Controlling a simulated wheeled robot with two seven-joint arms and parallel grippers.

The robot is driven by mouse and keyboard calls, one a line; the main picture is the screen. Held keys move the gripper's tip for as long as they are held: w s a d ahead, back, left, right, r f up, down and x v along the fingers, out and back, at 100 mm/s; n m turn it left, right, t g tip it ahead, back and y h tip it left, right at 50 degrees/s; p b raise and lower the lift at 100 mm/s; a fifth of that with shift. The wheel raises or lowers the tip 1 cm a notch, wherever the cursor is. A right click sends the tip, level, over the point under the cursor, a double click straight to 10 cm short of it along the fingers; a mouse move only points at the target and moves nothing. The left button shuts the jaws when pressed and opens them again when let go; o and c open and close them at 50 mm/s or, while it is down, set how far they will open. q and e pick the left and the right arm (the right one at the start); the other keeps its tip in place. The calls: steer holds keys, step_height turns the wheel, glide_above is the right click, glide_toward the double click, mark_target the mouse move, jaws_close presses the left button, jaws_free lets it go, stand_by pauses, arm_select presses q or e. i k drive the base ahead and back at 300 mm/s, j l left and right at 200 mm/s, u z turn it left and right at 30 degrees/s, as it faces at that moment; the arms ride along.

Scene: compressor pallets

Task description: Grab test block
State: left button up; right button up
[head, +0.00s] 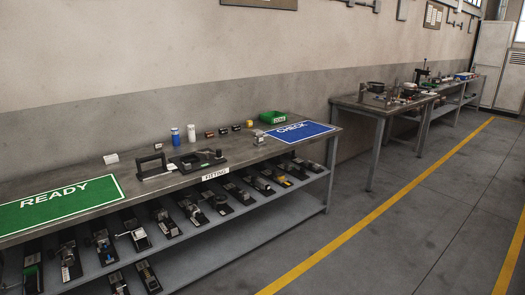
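A long grey workbench (80,180) runs along the wall from the left to the middle of the head view. A small light metal block (259,137) sits on it near the blue CHECK mat (295,132). A small white block (111,158) sits toward the back, behind the green READY mat (60,205). Which of these small pieces is the test block, I cannot tell. A dark fixture with an upright frame (152,165) and a black flat fixture (198,160) stand mid-bench. Neither of my grippers is in view.
Blue (175,136) and white (191,133) bottles, small parts and a green bin (272,117) stand along the back. Another cluttered table (375,105) stands farther right. The floor (400,215) with yellow lines is clear.

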mark_target(259, 143)
steer(key=i+l+z, duration=0.1)
steer(key=i+z, duration=0.2)
steer(key=i, duration=0.6)
steer(key=i+j+z, duration=0.1)
steer(key=i+z, duration=0.15)
steer(key=i, duration=0.65)
steer(key=i+l+u, duration=0.2)
steer(key=i, duration=0.25)
steer(key=i+l+u, duration=0.2)
steer(key=i, duration=0.2)
steer(key=i+l+u, duration=0.2)
steer(key=i, duration=0.2)
